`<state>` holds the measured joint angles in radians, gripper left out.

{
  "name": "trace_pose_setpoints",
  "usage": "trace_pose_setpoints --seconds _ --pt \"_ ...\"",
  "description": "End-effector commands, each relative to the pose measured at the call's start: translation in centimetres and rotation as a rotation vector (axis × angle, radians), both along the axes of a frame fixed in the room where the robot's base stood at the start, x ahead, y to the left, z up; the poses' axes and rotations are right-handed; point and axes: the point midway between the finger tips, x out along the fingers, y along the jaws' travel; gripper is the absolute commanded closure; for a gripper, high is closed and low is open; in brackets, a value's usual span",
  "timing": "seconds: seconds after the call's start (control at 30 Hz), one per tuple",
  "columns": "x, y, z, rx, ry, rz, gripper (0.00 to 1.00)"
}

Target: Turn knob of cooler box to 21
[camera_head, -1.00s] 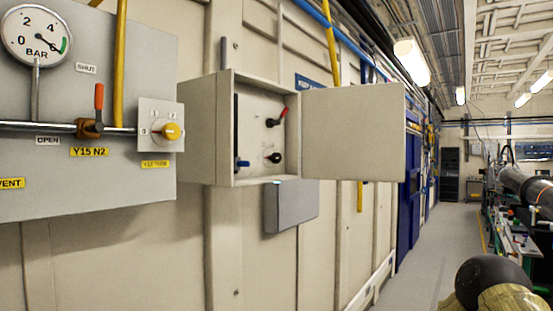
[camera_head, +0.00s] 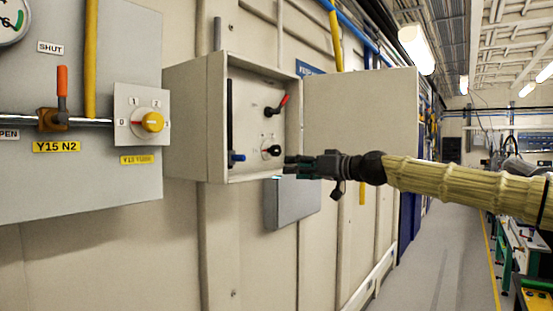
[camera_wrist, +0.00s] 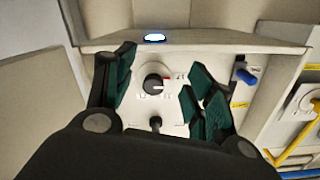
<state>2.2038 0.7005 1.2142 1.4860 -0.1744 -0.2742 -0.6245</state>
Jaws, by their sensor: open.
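The cooler box seems to be the open beige wall box (camera_head: 190,125), its door swung out to the right. Inside, a round black knob (camera_head: 273,150) sits on a pale dial plate, below a black switch with a red lever (camera_head: 276,106). My gripper (camera_head: 289,166) is open and empty, just right of the knob at the box's front edge. The dial numbers are too small to read.
The open door (camera_head: 355,115) stands right of the box, close to my arm. A blue handle (camera_head: 237,157) is at the box's lower left. A grey box (camera_head: 290,205) hangs below. The aisle at right is clear.

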Motion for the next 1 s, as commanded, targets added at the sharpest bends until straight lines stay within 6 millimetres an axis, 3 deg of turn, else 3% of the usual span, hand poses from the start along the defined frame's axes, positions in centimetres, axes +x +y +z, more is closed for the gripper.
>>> trace_pose_setpoints --seconds 0.03,0.1,0.2,0.37,0.8,1.0 --pt "-0.2 -1.0 1.9 0.008 -0.023 -0.001 0.46" --pt "-0.4 -1.8 3.6 0.013 -0.044 -0.002 0.46" --pt "-0.4 -2.3 4.8 0.018 -0.06 -0.002 0.46" --pt "0.2 -1.2 5.2 0.017 -0.062 0.0 0.46" --pt "4.3 4.3 5.2 0.019 -0.061 0.0 0.46" --pt "5.4 5.8 5.0 0.018 -0.061 -0.001 0.46"
